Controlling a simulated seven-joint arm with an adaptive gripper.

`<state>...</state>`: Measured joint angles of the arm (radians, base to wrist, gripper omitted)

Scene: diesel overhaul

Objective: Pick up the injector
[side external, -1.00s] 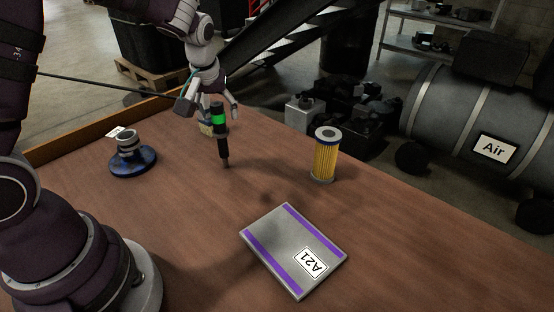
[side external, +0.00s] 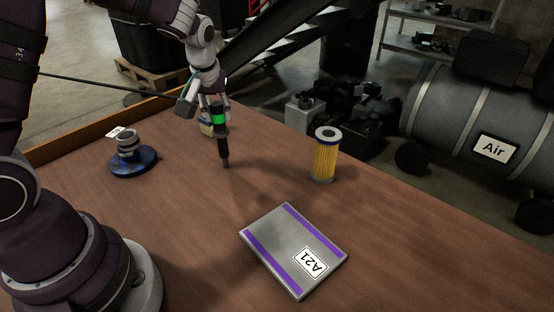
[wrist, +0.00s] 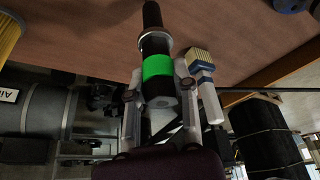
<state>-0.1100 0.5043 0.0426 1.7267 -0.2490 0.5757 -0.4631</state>
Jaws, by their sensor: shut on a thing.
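The injector (side external: 222,142) is a black upright cylinder with a bright green band and a narrow tip pointing down at the wooden table. My gripper (side external: 219,103) is shut on its upper part, around the green band. In the wrist view the injector (wrist: 156,45) lies between the two fingers of my gripper (wrist: 158,85). I cannot tell whether its tip touches the table.
A tan and blue brush-like object (wrist: 199,62) is close beside the injector. A yellow filter (side external: 325,158) stands to the right, and a blue round-based part (side external: 133,161) to the left. A grey A21 case (side external: 283,252) lies in front. The table (side external: 200,215) between is clear.

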